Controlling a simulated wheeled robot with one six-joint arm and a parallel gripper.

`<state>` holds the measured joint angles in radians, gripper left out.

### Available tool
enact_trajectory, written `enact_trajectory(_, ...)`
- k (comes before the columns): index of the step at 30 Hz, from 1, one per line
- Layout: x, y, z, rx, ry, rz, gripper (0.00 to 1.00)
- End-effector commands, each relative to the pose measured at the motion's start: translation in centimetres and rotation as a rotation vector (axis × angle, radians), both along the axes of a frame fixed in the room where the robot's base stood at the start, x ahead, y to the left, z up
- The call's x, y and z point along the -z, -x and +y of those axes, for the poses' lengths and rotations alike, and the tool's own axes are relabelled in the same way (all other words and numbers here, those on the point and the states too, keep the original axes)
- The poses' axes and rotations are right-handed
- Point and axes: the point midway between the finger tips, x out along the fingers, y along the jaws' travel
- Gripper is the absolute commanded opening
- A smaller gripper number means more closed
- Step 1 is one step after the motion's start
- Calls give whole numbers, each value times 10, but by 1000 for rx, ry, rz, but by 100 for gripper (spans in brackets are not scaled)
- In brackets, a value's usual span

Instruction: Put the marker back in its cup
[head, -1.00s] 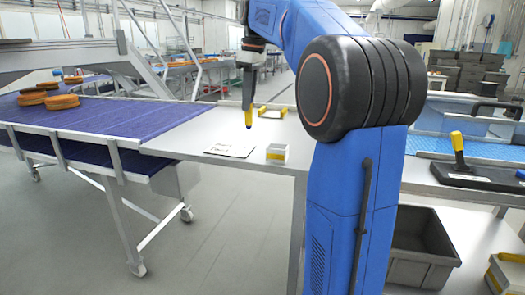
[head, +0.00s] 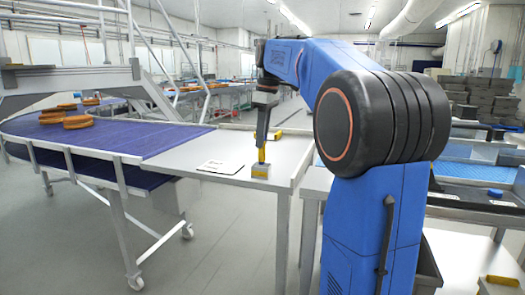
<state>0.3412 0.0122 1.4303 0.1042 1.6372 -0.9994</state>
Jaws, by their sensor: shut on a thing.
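My gripper (head: 262,142) points down over the steel table and is shut on the marker (head: 262,155), a slim yellow stick held upright. The cup (head: 260,172), a small pale box with a yellow band, stands on the table near its front edge, directly below. The marker's lower end meets the cup's top in the picture and its tip is hidden. It looks to be at or inside the cup's mouth, but I cannot tell how deep.
A white printed sheet (head: 220,167) lies left of the cup. A yellow object (head: 275,134) lies behind the gripper. A purple conveyor (head: 120,146) with orange-brown rounds (head: 77,122) is at the left. My blue arm blocks the right.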

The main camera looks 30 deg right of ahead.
Motion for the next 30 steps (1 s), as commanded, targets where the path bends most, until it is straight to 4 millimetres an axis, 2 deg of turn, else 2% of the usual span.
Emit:
enact_trajectory(6, 29, 1, 0, 0, 0, 3, 0)
enact_trajectory(9, 37, 0, 0, 0, 0, 0, 0)
enact_trajectory(21, 41, 0, 0, 0, 0, 1, 0)
enact_trajectory(22, 41, 0, 0, 0, 0, 1, 20)
enact_trajectory(24, 41, 0, 0, 0, -1, 1, 37)
enact_trajectory(30, 41, 0, 0, 0, 0, 0, 37)
